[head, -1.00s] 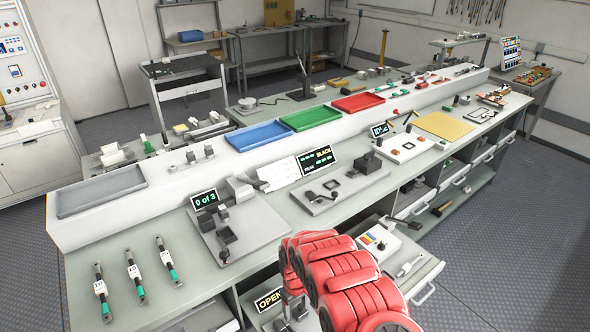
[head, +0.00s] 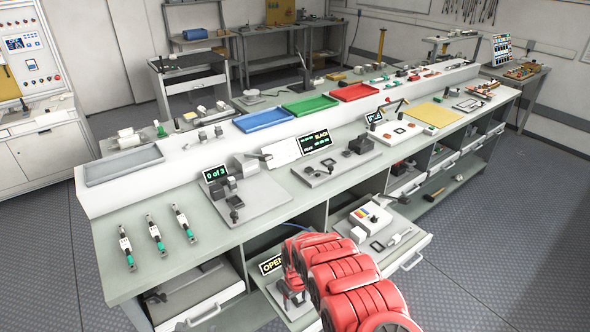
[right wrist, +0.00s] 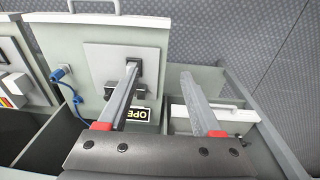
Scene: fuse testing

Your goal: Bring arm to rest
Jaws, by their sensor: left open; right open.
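My right arm, with red ringed links, comes in from the bottom right of the head view and bends down over an open drawer below the bench front. In the right wrist view my right gripper (right wrist: 160,70) is open and empty. Its two fingers are wide apart above the drawer, near a plate with a small dark fixture (right wrist: 126,90) and an OPEN sign (right wrist: 138,114). That sign (head: 271,264) also shows in the head view, left of the arm. My left gripper is not in view.
Three fuses (head: 156,240) lie apart on the bench's left end. A "0 of 3" display (head: 215,174) stands by a grey fixture. Grey, blue (head: 262,119), green (head: 309,104) and red trays line the raised shelf. Another open drawer (head: 410,247) sticks out at right. Floor at the right is clear.

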